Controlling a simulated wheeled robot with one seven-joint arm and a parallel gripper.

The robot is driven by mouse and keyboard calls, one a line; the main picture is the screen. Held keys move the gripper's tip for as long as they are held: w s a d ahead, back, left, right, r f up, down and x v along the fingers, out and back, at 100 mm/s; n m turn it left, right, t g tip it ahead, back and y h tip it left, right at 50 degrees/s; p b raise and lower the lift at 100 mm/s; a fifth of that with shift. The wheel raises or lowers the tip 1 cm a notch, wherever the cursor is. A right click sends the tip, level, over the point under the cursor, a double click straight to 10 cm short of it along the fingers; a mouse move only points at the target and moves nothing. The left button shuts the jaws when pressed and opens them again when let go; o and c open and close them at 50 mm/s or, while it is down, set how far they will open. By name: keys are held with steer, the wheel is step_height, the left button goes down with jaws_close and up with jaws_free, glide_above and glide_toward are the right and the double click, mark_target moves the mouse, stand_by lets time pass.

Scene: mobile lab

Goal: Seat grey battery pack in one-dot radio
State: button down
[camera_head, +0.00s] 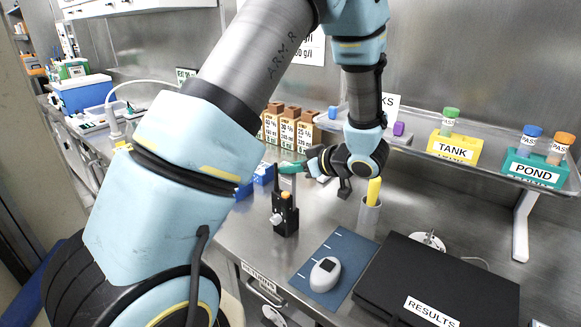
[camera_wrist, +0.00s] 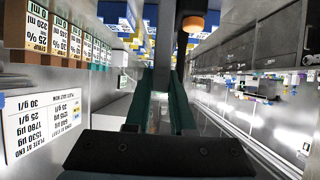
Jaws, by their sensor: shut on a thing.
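A black radio (camera_head: 286,218) stands upright on the bench left of centre in the head view. It has an orange knob on top, a thin dark antenna and a pale round knob on its side. Its dot marking cannot be read. My gripper (camera_head: 291,167) has teal fingers pointing left, just above the radio's top. They are shut on a narrow grey piece, the battery pack (camera_wrist: 164,40), in the wrist view. An orange knob (camera_wrist: 192,21) shows close to its right there. Whether the pack touches the radio cannot be told.
A blue mat (camera_head: 318,292) with a white device, a black RESULTS case (camera_head: 440,278) and a cup with a yellow stick (camera_head: 369,213) stand right of the radio. A raised shelf (camera_head: 500,166) is at right.

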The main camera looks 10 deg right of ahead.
mark_target(294, 184)
steer(key=shift+f+b, duration=1.25)
steer(key=shift+f, duration=1.25)
steer(key=c, duration=0.7)
jaws_free()
steer(key=b+v, duration=0.2)
steer(key=v, duration=0.8)
steer(key=shift+s+d+r, duration=0.25)
